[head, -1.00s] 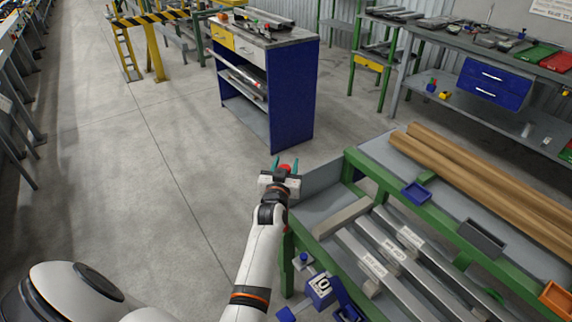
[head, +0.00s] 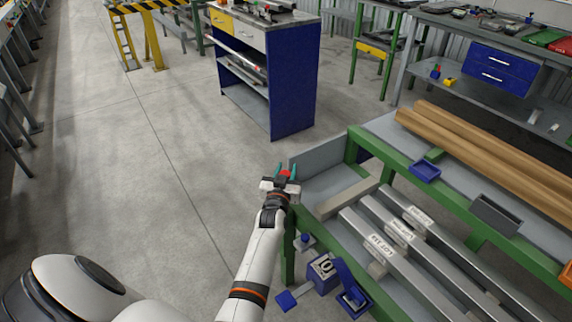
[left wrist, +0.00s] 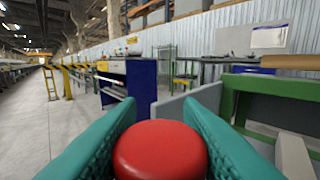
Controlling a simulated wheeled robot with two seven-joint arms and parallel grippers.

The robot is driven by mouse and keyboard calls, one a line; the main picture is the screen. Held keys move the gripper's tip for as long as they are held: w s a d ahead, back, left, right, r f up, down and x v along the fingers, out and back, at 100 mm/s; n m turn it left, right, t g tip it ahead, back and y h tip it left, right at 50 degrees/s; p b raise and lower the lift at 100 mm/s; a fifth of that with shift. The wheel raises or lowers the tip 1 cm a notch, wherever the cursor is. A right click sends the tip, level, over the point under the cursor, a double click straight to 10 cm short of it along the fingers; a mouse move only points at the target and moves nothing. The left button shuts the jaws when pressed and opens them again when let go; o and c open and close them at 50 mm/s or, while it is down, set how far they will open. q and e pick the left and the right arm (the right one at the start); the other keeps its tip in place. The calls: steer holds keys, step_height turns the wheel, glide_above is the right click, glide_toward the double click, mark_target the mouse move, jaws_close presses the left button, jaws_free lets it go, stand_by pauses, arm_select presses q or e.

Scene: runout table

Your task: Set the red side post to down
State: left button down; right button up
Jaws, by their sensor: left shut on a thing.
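The red side post shows as a round red knob (left wrist: 160,150) between two teal fingers in the left wrist view. In the head view its red top (head: 285,174) is a small spot at the near left corner of the runout table (head: 352,146). My left gripper (head: 286,172) is shut on it, one finger on each side. The post's lower part is hidden behind the gripper and wrist. My right gripper is not in view.
A grey end plate (head: 318,152) stands right beside the gripper. Grey bars with paper labels (head: 380,247) and brown tubes (head: 480,150) lie on the table. Blue bins (head: 322,272) hang low by the near leg. The floor to the left is clear.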

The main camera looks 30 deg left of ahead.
arm_select(q)
step_height(320, 180, down, 7)
steer(key=b, duration=0.3)
steer(key=shift+w+b, duration=0.1)
steer(key=shift+b, duration=0.3)
steer(key=shift+f, duration=0.4)
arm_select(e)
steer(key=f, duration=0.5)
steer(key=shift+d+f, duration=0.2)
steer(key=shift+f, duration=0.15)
arm_select(q)
steer(key=shift+f, duration=0.1)
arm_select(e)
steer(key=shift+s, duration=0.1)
arm_select(q)
steer(key=c, duration=1.3)
jaws_free()
steer(key=o, duration=0.3)
steer(key=shift+f, duration=0.2)
steer(key=shift+r, duration=0.1)
